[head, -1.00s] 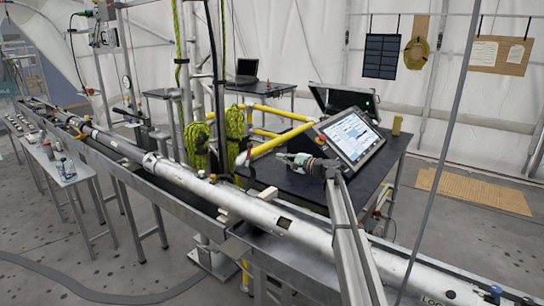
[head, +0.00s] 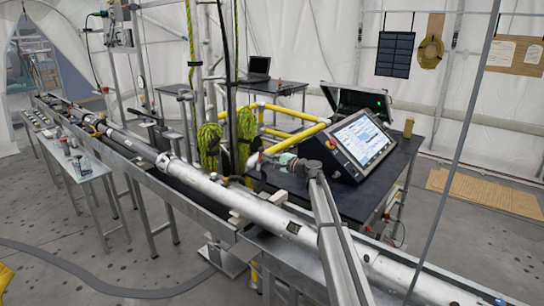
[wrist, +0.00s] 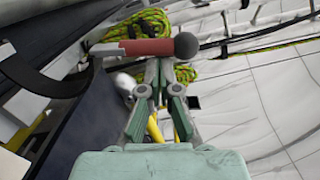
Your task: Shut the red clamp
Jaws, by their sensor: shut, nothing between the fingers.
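In the wrist view a red handle (wrist: 147,47) with a dark round knob (wrist: 186,46) at its right end lies across the top, just beyond my fingertips. It looks like the handle of the red clamp; the rest of the clamp is not clearly seen. My gripper (wrist: 160,68) is shut and empty, its pale green fingers pointing at the handle. I cannot tell whether they touch it. In the head view my gripper (head: 268,158) is small, above the long silver tube (head: 245,206) and beside the yellow frame's lower end. The clamp cannot be made out surely there.
The yellow pipe frame (head: 293,137) stands close behind my gripper. A dark table (head: 335,198) with a control screen (head: 362,140) is to its right. Green rope coils (head: 209,146) hang to its left. A side bench (head: 85,165) stands at the left.

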